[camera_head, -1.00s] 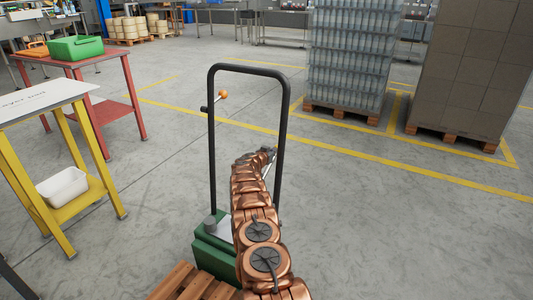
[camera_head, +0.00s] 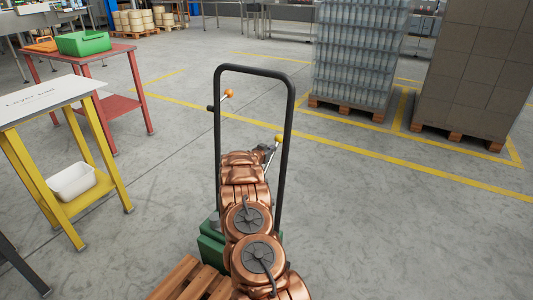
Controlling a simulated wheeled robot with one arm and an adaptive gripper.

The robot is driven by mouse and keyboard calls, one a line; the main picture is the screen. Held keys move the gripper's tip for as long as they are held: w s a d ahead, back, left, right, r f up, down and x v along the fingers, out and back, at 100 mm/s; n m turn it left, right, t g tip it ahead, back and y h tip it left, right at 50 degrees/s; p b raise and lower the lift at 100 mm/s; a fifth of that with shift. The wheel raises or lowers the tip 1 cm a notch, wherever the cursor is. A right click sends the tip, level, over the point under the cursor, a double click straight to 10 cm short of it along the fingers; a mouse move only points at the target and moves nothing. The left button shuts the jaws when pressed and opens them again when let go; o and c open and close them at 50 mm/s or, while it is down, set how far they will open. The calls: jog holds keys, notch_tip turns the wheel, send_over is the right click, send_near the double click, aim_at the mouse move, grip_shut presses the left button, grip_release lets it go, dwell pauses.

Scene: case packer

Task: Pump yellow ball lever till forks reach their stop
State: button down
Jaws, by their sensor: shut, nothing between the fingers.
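The yellow ball (camera_head: 279,139) tops a thin grey lever that slants up beside the right post of the black hoop handle (camera_head: 288,120). The green base (camera_head: 212,247) of the lift truck is partly hidden behind my copper arm. My gripper (camera_head: 268,150) is shut and empty, just below and left of the yellow ball. It is small here, and I cannot tell whether it touches the lever. A smaller orange ball (camera_head: 229,93) sits on a short lever at the hoop's left post. The forks are not visible.
A wooden pallet (camera_head: 188,280) lies at the bottom, close to the truck. A yellow table (camera_head: 62,112) and a red table (camera_head: 112,52) stand at left. Loaded pallets (camera_head: 352,104) stand at back right. The floor at right is clear.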

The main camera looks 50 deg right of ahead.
aim_at(267, 167)
jog(key=shift+v, duration=2.4)
jog(key=shift+f, duration=0.2)
